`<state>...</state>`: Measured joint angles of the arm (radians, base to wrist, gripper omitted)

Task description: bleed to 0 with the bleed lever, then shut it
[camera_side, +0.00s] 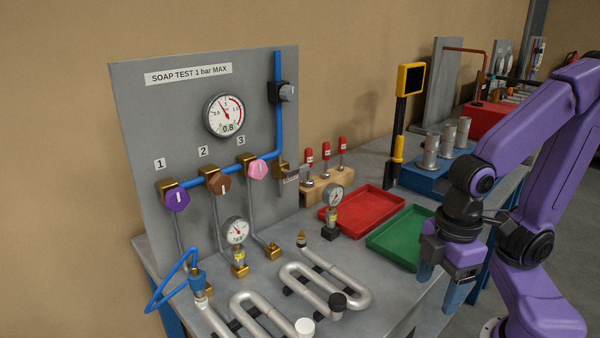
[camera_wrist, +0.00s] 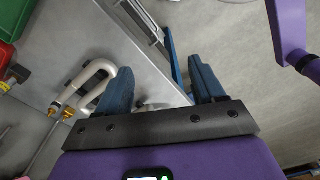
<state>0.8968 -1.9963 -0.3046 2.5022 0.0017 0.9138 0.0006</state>
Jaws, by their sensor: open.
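The grey test panel (camera_side: 150,110) stands at the back of the bench, with a round gauge (camera_side: 226,115) whose display reads 0.8. The bleed lever (camera_side: 296,170) appears to be the small grey handle on a brass valve at the panel's right edge, below the blue pipe; its label is too small to read. My gripper (camera_side: 446,288) is open and empty beyond the bench's front right edge, well away from the lever. In the wrist view its two blue fingers (camera_wrist: 160,88) are spread above the bench edge and floor.
Purple, brown and pink knobs (camera_side: 177,198) numbered 1 to 3 sit on the panel. Serpentine coils (camera_side: 325,285), a small gauge (camera_side: 333,198), a red tray (camera_side: 361,210) and a green tray (camera_side: 398,233) occupy the bench. Red-topped tools (camera_side: 325,158) stand in a wooden block near the lever.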

